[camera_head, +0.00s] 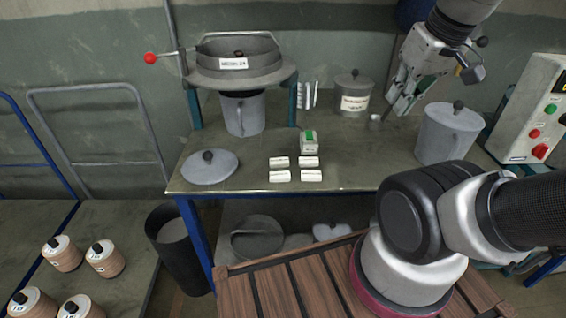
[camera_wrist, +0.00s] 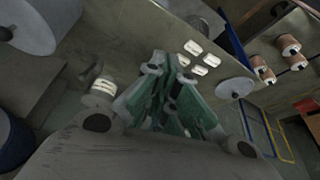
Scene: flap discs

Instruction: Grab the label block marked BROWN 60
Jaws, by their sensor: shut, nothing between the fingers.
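Several small white label blocks lie in two rows on the table: back left (camera_head: 279,161), back right (camera_head: 308,161), front left (camera_head: 280,176) and front right (camera_head: 311,175). Their print is too small to read, so I cannot tell which is BROWN 60. They also show in the wrist view, beyond the fingers, one of them at the top (camera_wrist: 193,47). My gripper (camera_head: 394,112) is shut and empty, above the back right of the table, well away from the blocks. In the wrist view its green-grey fingers (camera_wrist: 172,100) are together.
A green-topped box (camera_head: 309,142) stands just behind the blocks. A round lid (camera_head: 209,167) lies left of them. A labelled canister (camera_head: 354,95) and a lidded grey pot (camera_head: 448,135) stand near my gripper. A sieve machine (camera_head: 238,65) is at back left.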

